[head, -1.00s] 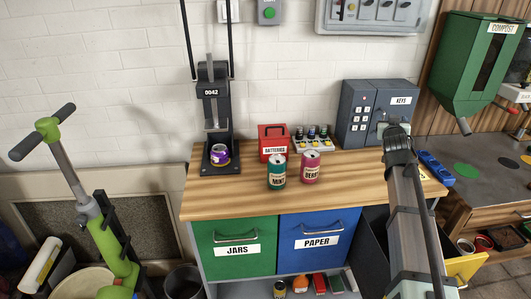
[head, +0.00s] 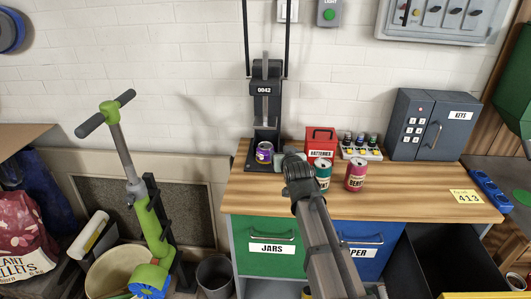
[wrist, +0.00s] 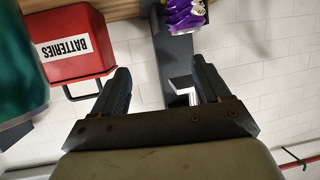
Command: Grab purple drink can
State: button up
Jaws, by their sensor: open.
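The purple drink can (head: 264,153) stands upright on the base of the black can crusher marked 0042 (head: 266,105), at the bench's back left. In the wrist view, which is upside down, the purple can (wrist: 183,13) shows at the top edge, partly cut off. My gripper (head: 281,158) is just right of the can in the head view, its fingers mostly hidden behind my arm. In the wrist view my gripper (wrist: 161,72) is open, with nothing between its fingers. The can lies beyond the fingertips, nearer the right finger's side, and apart from them.
A red batteries box (head: 321,144) stands right of my gripper, and it fills the upper left of the wrist view (wrist: 65,45). A key safe (head: 433,125) is farther right.

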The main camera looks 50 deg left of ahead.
aim_at(267, 151)
jog(key=s+a+f, duration=0.2)
jog(key=s, duration=0.2)
jog(key=shift+g, duration=0.3)
jog(key=x, duration=0.8)
jog(key=shift+w+a+r, duration=0.1)
jog(key=shift+w, duration=0.15)
jog(key=shift+n, duration=0.3)
jog(key=shift+x, duration=2.5)
jog(key=shift+s+r, duration=0.1)
jog(key=c, duration=0.8)
jog(key=shift+o, duration=0.2)
jog(key=shift+r, duration=0.1)
